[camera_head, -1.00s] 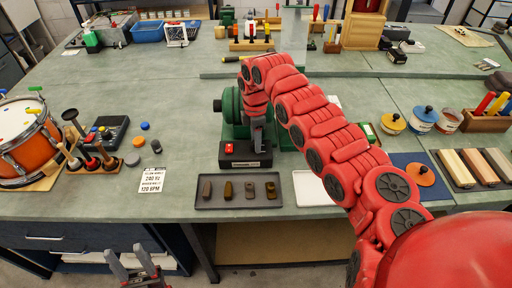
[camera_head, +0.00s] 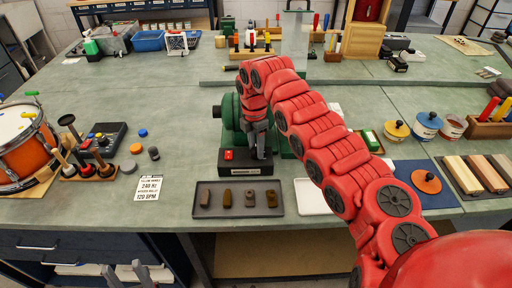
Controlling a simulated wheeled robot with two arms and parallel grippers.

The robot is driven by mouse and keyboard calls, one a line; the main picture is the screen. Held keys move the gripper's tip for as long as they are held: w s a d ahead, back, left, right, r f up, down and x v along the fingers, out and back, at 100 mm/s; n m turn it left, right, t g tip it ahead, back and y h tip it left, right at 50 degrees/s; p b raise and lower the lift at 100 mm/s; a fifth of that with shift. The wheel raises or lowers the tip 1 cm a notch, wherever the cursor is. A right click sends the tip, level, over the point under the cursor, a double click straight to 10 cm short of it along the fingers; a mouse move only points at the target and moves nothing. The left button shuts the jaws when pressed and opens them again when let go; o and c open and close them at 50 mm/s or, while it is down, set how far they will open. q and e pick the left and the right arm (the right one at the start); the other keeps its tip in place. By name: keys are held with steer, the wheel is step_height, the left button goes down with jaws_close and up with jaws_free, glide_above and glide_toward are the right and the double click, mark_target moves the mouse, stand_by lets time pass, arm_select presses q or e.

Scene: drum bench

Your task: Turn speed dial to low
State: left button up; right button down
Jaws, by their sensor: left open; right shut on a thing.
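A green bench machine (camera_head: 229,110) stands at the middle of the bench on a black base (camera_head: 232,167) with a red switch (camera_head: 228,155). My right gripper (camera_head: 262,155) points down at the right part of this base, in front of the machine. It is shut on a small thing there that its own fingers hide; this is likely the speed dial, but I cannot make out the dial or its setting. My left gripper (camera_head: 127,272) is open and empty, low in the picture in front of the bench edge.
A dark tray (camera_head: 213,210) with several small pieces lies before the machine. A white tray (camera_head: 308,184) is right of it. A printed card (camera_head: 149,188), a drum (camera_head: 22,142) and mallets are at left. Lidded pots (camera_head: 396,130) and wooden bars (camera_head: 470,176) are at right.

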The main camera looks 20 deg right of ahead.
steer(key=shift+w+d+r, duration=0.1)
steer(key=shift+r, duration=0.05)
steer(key=shift+c, duration=2.2)
jaws_free()
step_height(320, 180, up, 10)
step_height(320, 180, up, 6)
steer(key=p, duration=0.5)
glide_above(254, 148)
steer(key=shift+w+r+p, duration=0.1)
steer(key=shift+r+p, duration=0.4)
steer(key=shift+r, duration=0.15)
steer(key=shift+d, duration=0.1)
